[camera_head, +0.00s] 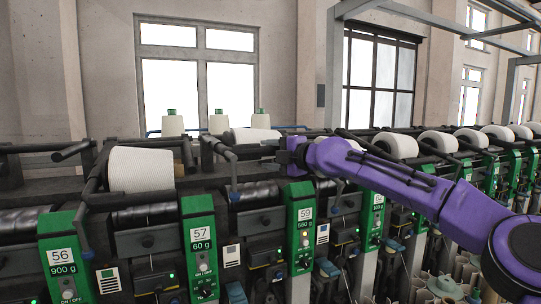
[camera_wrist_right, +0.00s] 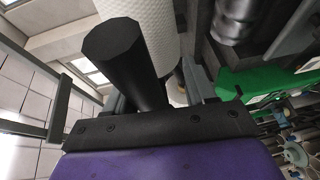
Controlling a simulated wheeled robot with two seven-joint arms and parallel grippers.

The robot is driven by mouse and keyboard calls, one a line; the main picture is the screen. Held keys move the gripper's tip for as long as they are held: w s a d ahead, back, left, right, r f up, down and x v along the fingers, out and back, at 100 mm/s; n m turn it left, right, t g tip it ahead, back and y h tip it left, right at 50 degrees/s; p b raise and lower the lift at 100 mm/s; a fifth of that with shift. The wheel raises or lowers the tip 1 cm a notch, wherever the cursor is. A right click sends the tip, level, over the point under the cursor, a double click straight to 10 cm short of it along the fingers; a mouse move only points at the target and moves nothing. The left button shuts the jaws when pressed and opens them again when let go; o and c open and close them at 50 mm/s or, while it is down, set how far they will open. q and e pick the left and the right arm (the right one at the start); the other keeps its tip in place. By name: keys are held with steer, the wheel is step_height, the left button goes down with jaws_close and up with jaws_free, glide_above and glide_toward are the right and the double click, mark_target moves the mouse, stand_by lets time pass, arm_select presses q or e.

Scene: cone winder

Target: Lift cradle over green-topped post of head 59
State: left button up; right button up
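The green-topped post of head 59 (camera_head: 300,212) stands right of centre in the head view, with a "59" label and a 560 g display. A white cone (camera_head: 252,135) lies behind the dark cradle bars (camera_head: 222,148) to its left. My right gripper (camera_head: 285,155) is above and just left of the post top, by the cradle's end. In the right wrist view, a thick black cylinder (camera_wrist_right: 128,55), seemingly the cradle handle, stands between my spread right fingers, which look clear of it. A white cone (camera_wrist_right: 150,22) is behind it. My left gripper is out of view.
Heads 56 (camera_head: 62,255) and 57 (camera_head: 199,240) stand to the left, with a large white cone (camera_head: 140,170) in a cradle. More cones (camera_head: 395,145) line the row to the right. My purple right arm crosses above the right-hand heads.

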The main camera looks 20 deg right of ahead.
steer(key=shift+f, duration=0.15)
steer(key=b+v, duration=0.5)
steer(key=v, duration=0.5)
steer(key=shift+s, duration=0.2)
steer(key=shift+d, duration=0.1)
stand_by(0.6)
